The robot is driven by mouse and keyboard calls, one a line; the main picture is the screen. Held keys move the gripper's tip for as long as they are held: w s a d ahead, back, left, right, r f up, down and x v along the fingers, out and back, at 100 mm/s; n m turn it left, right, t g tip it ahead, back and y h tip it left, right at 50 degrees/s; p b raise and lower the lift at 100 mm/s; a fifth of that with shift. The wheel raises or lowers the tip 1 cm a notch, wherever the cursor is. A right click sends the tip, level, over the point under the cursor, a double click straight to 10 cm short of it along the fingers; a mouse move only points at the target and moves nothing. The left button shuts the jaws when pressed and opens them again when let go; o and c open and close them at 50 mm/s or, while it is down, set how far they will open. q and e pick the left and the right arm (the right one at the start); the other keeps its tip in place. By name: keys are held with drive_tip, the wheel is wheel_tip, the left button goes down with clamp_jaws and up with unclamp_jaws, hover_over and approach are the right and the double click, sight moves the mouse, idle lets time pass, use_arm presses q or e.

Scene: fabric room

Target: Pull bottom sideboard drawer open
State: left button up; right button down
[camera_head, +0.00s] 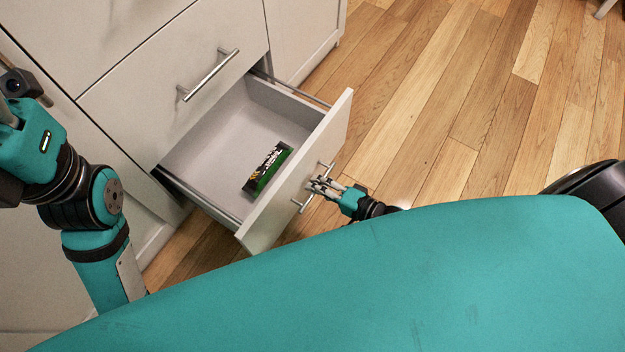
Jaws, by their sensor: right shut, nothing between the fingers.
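The white sideboard (60,60) stands at the upper left. Its bottom drawer (215,140) is pulled well out, with its grey floor and side rails showing. A small green and black packet (267,168) with lettering lies inside, near the drawer front (335,125). The bar handle (298,204) is on the outer face of that front. My right gripper (318,186) is at the handle, its fingers shut around or against the bar; I cannot tell which.
A closed drawer with a bar handle (208,75) sits above the open one. The wooden floor (450,100) is clear to the right of the sideboard. My teal body covers the lower part of the view. A pale leg (604,9) shows at the top right.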

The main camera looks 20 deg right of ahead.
drive_tip(key=c, duration=1.4)
unclamp_jaws()
drive_tip(key=shift+s, duration=0.1)
drive_tip(key=v, duration=1.1)
drive_tip(key=shift+s+d+r, duration=0.15)
drive_tip(key=shift+s+d, duration=0.1)
drive_tip(key=shift+d, duration=0.05)
